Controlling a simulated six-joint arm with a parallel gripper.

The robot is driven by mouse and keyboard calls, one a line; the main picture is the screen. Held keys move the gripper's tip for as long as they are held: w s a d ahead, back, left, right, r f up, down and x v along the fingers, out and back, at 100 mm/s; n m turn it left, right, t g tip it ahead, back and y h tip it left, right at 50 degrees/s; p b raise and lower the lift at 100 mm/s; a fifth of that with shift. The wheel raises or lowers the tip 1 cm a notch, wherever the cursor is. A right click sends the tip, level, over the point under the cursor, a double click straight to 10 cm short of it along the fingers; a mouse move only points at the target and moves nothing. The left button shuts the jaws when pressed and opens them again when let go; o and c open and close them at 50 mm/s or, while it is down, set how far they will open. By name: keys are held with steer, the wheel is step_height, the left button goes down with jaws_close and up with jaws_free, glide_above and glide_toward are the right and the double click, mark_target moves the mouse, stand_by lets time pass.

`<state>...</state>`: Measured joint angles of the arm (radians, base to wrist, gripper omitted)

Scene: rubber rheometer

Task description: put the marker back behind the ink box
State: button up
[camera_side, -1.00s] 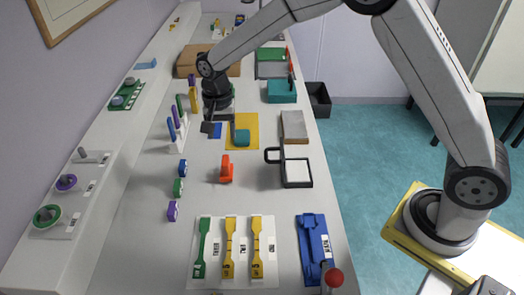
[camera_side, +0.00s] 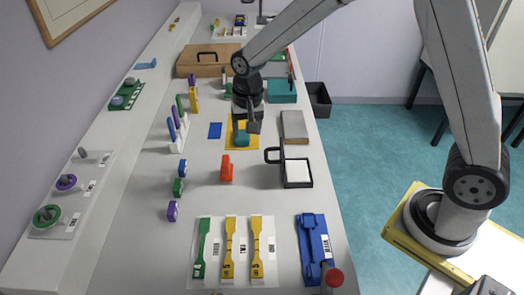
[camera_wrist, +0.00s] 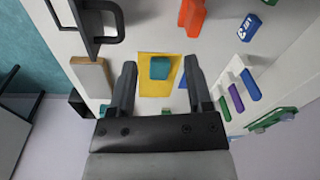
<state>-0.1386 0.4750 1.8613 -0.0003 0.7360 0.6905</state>
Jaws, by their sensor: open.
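I see no object clearly labelled as the marker or the ink box. Pen-like blue, purple and green sticks (camera_side: 176,117) stand in a white rack left of centre; they also show in the wrist view (camera_wrist: 237,97). A teal block (camera_side: 241,139) lies on a yellow sheet (camera_side: 232,146). My gripper (camera_side: 245,126) is open over this sheet, its fingers pointing down. In the wrist view the teal block (camera_wrist: 160,68) shows between the spread fingers (camera_wrist: 158,66), apart from both. A flat blue pad (camera_side: 215,130) lies left of the sheet. A teal box (camera_side: 281,91) stands behind, to the right.
An orange piece (camera_side: 227,170) stands in front of the sheet. A black-framed tray with a handle (camera_side: 297,172) and a grey-topped block (camera_side: 294,126) are to the right. Small blue, green and purple pieces (camera_side: 172,211) are at left. A wooden case (camera_side: 208,62) lies behind.

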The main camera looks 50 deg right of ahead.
steer(key=s+d+n+t, duration=0.1)
steer(key=s+d+n, duration=0.2)
steer(key=s, duration=0.5)
steer(key=s+d+n, duration=0.3)
steer(key=s, duration=0.5)
steer(key=shift+s+t, duration=0.25)
steer(key=shift+t, duration=0.15)
